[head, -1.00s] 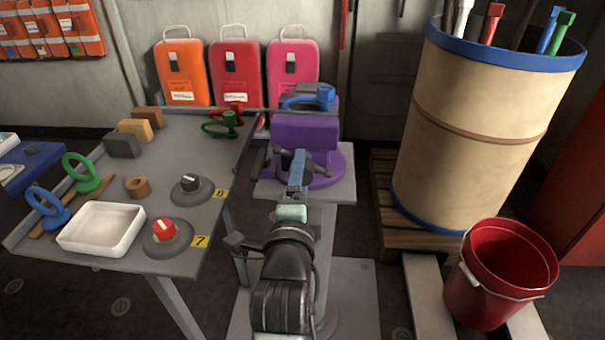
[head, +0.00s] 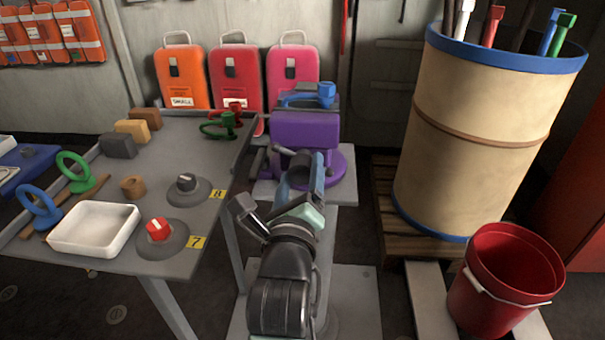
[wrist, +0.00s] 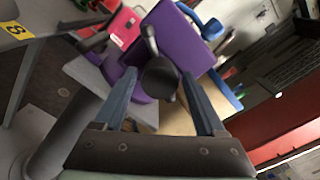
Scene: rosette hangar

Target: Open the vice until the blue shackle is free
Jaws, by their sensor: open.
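The purple vice (head: 305,132) stands on a grey stand in the middle of the head view. The blue shackle (head: 326,95) sits at its top, at the jaws; the vice also shows in the wrist view (wrist: 183,42), with part of the blue shackle (wrist: 211,29) beyond it. The vice's dark handle (head: 257,161) is on the near side. My gripper (head: 302,170) is in front of the vice. In the wrist view, its two blue-grey fingers are apart, with the dark end of the vice screw (wrist: 159,77) between them; contact cannot be told.
A grey table (head: 185,150) on the left holds a white tray (head: 95,229), two dials, blocks and green and blue shackles. A tan drum (head: 485,130) on a pallet and a red bucket (head: 505,280) stand on the right. Three cases stand behind.

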